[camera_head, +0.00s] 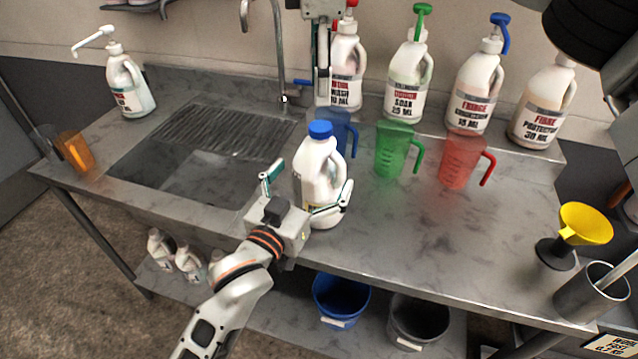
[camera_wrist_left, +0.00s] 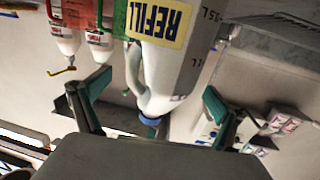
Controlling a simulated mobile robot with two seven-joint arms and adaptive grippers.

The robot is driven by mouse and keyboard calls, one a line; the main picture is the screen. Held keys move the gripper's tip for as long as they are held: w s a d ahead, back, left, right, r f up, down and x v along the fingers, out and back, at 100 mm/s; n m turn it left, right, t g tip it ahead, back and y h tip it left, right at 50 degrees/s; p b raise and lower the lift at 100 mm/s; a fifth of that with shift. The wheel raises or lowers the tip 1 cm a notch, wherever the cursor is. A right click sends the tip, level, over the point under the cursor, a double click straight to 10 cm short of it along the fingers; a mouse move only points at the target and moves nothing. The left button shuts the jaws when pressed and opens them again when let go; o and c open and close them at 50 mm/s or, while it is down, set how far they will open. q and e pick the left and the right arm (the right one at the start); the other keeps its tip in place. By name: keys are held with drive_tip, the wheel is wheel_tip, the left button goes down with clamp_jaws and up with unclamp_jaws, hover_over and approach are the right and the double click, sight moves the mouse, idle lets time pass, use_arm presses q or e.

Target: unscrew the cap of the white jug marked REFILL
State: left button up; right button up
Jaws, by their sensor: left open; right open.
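The white jug (camera_head: 313,178) with a blue cap (camera_head: 320,129) stands upright near the front edge of the steel counter. In the left wrist view the jug (camera_wrist_left: 190,65) appears upside down with its yellow REFILL label (camera_wrist_left: 160,18) and blue cap (camera_wrist_left: 150,119) showing. My left gripper (camera_head: 308,180) is open in front of the jug, one finger on each side of its body; I cannot tell whether they touch it. It also shows in the left wrist view (camera_wrist_left: 152,103). My right gripper (camera_head: 322,72) is open, pointing down above and behind the cap, apart from it.
Blue (camera_head: 337,124), green (camera_head: 393,150) and red (camera_head: 462,158) measuring jugs stand close behind and right. Several pump bottles (camera_head: 407,85) line the back. A sink (camera_head: 190,180) lies left, with a faucet (camera_head: 279,50). A yellow funnel (camera_head: 585,224) stands far right.

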sight(321, 126)
use_arm(q)
drive_tip(key=shift+x, duration=1.95)
drive_tip(key=c, duration=2.3)
use_arm(e)
drive_tip(key=m, duration=0.4)
drive_tip(key=shift+m, duration=0.3)
drive_tip(key=m, duration=0.4)
drive_tip(key=shift+d, duration=0.1)
drive_tip(key=shift+f, duration=4.05)
